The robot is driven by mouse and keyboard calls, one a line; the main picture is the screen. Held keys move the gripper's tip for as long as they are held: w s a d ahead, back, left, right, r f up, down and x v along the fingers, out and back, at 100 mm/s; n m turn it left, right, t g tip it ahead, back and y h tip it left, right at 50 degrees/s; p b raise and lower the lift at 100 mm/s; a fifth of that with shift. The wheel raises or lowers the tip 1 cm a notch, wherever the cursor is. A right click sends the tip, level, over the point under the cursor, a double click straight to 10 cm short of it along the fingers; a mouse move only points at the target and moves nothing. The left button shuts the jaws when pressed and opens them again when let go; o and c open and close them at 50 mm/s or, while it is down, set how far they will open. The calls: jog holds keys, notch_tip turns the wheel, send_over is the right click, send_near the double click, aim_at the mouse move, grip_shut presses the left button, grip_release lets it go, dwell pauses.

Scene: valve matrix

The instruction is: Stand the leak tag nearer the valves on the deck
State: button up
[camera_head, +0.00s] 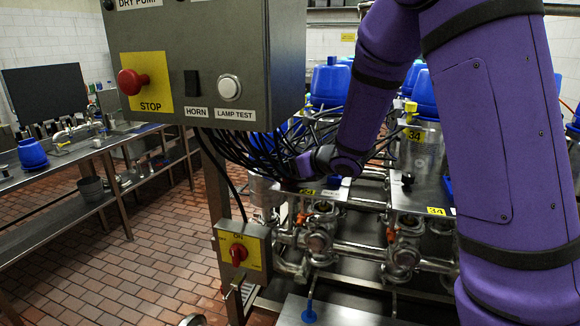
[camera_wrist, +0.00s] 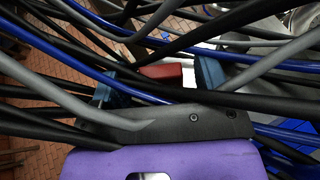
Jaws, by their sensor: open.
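My gripper (camera_wrist: 156,82) is open in the wrist view, its two blue fingertips apart behind crossing cables. A red block (camera_wrist: 161,72) shows between and beyond the fingertips; I cannot tell whether it touches them or whether it is the leak tag. In the head view my gripper is mostly hidden among black cables below the control box. The valves (camera_head: 404,256) are steel-bodied and sit on pipes to the lower right of it. A small blue upright piece with a round foot (camera_head: 309,314) stands on a grey metal surface (camera_head: 350,314) at the bottom.
Black, grey and blue cables (camera_wrist: 250,70) cross all around my gripper. The control box (camera_head: 190,65) hangs close on the left, with a yellow switch box (camera_head: 243,251) below. Blue-topped canisters (camera_head: 330,82) stand behind. A steel bench (camera_head: 75,152) is at far left, with open tiled floor between.

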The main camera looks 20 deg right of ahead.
jog(key=s+d+r+m+h, duration=0.4)
jog(key=s+d+r+m, duration=0.2)
jog(key=s+m, duration=0.45)
jog(key=s+d+r+m+h, duration=0.4)
jog(key=s+d+r+m, duration=0.3)
jog(key=m, duration=0.6)
jog(key=s+a+m+g, duration=0.3)
jog(key=s+m, duration=0.6)
jog(key=s+a+m+g+y, duration=0.1)
jog(key=s+a+m+g, duration=0.2)
jog(key=s+m, duration=0.6)
jog(key=shift+s+a+f+m, duration=0.25)
jog(key=shift+s+f+m, duration=0.1)
jog(key=shift+s, duration=0.45)
